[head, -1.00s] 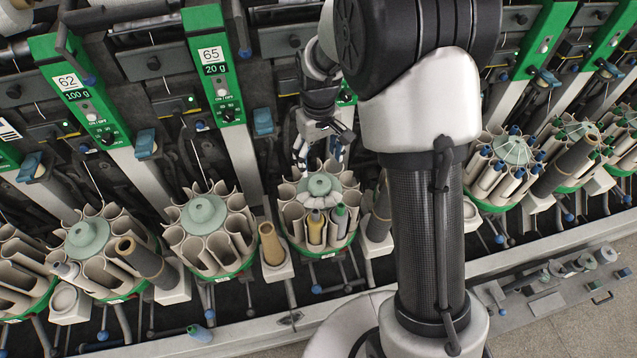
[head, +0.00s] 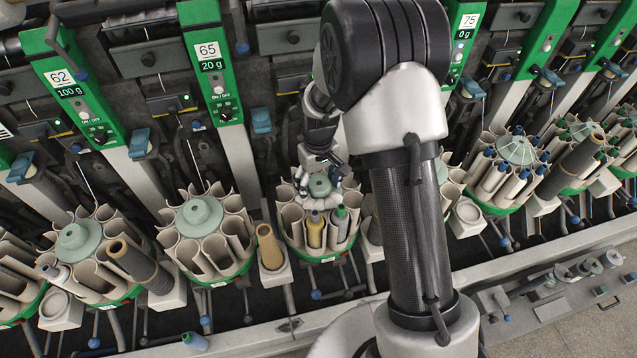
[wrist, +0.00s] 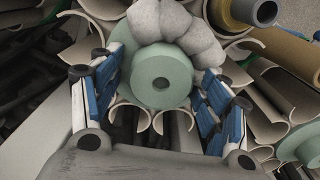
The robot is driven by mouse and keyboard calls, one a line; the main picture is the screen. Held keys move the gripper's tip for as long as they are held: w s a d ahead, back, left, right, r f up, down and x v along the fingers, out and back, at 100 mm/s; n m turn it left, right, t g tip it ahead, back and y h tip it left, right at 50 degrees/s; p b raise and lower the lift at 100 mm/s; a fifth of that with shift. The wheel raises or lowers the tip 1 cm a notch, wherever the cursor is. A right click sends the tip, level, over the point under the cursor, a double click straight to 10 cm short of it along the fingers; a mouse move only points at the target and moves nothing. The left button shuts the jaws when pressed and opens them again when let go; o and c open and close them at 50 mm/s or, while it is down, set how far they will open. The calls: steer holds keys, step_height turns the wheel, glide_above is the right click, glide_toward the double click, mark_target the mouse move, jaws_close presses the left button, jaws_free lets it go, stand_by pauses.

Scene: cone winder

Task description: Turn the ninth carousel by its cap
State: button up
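The carousel with the pale green cap (head: 320,187) stands at mid-picture in the head view, a ring of beige troughs (head: 291,218) on a green base. The cap also fills the middle of the wrist view (wrist: 161,80), a round stepped disc with a centre hole. My gripper (head: 318,182) is down at the cap, partly covering it. In the wrist view its two blue-padded fingers (wrist: 162,68) stand apart, one on each side of the cap. I cannot tell whether the pads touch its rim. A yellow bobbin (head: 315,232) and a grey-green one (head: 341,222) stand in the front troughs.
Similar carousels (head: 200,215) stand to the left and right. A tan cone (head: 269,245) stands just left of this carousel. Green panels numbered 62 (head: 60,76) and 65 (head: 208,50) rise behind. A metal rail (head: 240,340) runs along the front.

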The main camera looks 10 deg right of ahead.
steer(key=c, duration=1.4)
steer(key=shift+n, duration=0.3)
steer(key=n+p, duration=0.2)
steer(key=n, duration=0.3)
steer(key=shift+a+n, duration=0.1)
steer(key=shift+n, duration=0.2)
steer(key=n+p, duration=0.1)
steer(key=n, duration=0.5)
steer(key=shift+s, duration=0.15)
steer(key=n, duration=0.5)
steer(key=shift+s+n+p, duration=0.1)
steer(key=shift+n+p, duration=0.2)
steer(key=shift+p, duration=0.1)
steer(key=n, duration=0.6)
steer(key=shift+s, duration=0.1)
